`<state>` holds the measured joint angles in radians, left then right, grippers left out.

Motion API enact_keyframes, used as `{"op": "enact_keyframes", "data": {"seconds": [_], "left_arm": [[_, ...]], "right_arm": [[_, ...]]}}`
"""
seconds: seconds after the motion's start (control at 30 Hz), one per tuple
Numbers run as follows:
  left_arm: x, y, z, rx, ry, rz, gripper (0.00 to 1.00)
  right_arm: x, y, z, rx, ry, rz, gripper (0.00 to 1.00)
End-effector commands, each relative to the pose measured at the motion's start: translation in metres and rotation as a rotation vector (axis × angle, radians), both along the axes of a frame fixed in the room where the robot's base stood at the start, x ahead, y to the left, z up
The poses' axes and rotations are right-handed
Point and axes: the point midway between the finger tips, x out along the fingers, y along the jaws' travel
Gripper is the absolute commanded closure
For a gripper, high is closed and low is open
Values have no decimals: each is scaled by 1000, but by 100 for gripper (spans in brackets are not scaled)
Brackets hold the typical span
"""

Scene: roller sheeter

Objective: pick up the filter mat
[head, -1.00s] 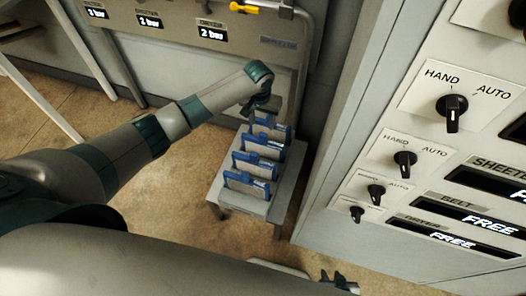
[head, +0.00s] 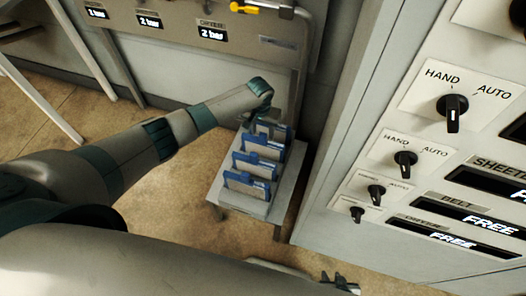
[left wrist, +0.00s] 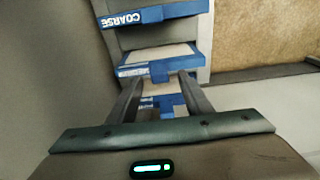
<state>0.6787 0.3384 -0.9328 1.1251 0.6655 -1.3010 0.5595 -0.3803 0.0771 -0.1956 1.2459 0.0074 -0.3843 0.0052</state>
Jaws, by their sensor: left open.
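Several filter mats in blue frames stand in a row on a small grey stand; the nearest mat (head: 248,185) and the farthest mat (head: 272,131) show in the head view. My left gripper (head: 262,114) is over the far end of the row, its fingertips partly hidden. In the left wrist view my left gripper (left wrist: 163,88) is open, with a finger on either side of the blue tab of a filter mat (left wrist: 168,106). Contact cannot be told. My right gripper (head: 338,283) shows small at the bottom edge, and its opening is unclear.
The grey stand (head: 228,213) is beside a tall control cabinet (head: 345,200) with knobs and displays. A machine frame (head: 185,75) with pressure displays is behind. Another mat labelled COARSE (left wrist: 155,14) stands further along the row. Brown floor (head: 165,215) is open left of the stand.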

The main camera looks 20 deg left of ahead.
Motion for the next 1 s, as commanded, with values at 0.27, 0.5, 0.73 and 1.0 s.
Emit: {"op": "enact_keyframes", "data": {"seconds": [0.27,0.5,0.73,1.0], "left_arm": [[3,0,-22,0,0,1,55],[3,0,-22,-1,0,1,55],[3,0,-22,0,0,1,55],[3,0,-22,-1,0,1,100]], "right_arm": [[-1,0,-2,-3,13,0,69],[1,-1,-2,-4,15,0,69],[2,-1,-1,-4,10,-1,69],[3,-2,-1,-4,9,-1,69]]}}
